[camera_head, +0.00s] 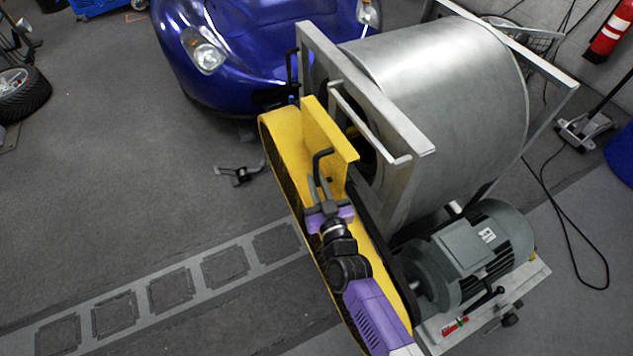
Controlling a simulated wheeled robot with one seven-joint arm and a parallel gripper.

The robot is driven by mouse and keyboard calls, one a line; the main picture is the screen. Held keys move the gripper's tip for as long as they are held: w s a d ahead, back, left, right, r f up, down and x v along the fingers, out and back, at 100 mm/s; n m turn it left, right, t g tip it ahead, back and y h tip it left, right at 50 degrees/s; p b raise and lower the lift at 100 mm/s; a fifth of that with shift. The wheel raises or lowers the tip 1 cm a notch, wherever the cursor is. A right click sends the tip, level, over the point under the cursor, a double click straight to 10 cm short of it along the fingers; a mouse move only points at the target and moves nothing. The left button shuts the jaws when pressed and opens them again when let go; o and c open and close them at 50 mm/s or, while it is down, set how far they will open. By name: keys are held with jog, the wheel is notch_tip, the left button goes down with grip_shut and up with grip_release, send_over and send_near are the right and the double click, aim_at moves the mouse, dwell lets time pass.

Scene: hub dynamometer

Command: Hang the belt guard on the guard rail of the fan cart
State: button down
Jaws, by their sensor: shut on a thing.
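The yellow belt guard (283,140) is a long rounded cover with a flat upright plate on its upper part and a black handle (319,158). My gripper (322,193) is shut on the black handle, and my arm covers part of the guard. The guard is beside the left side of the fan cart (405,125), in front of the belt side. The guard rail (365,122) is a pale bar on the cart's frame, just right of the guard's plate. I cannot tell whether plate and rail touch.
The cart carries a large grey fan drum (440,85) and a grey motor (470,255) at lower right. A blue car (250,40) stands behind. A small dark object (240,174) lies on the floor to the left. The floor at left is mostly clear.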

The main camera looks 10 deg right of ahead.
aim_at(337, 173)
jog(key=shift+w+d+r+b, duration=0.1)
jog(key=shift+w+d+b, duration=0.2)
jog(key=shift+d+b, duration=1)
jog(key=shift+w+d+f+b, duration=0.1)
jog(key=shift+w+d+b, duration=0.35)
jog(key=shift+b, duration=1.55)
jog(key=shift+w+d+r+b, duration=0.1)
jog(key=shift+w+d+b, duration=0.1)
jog(key=shift+d+b, duration=1.15)
jog(key=shift+w+d+f+b, duration=0.25)
jog(key=shift+d+b, duration=0.35)
jog(key=shift+b, duration=0.9)
jog(key=shift+w+d+f+b, duration=0.25)
jog(key=shift+d+b, duration=0.35)
jog(key=shift+b, duration=0.9)
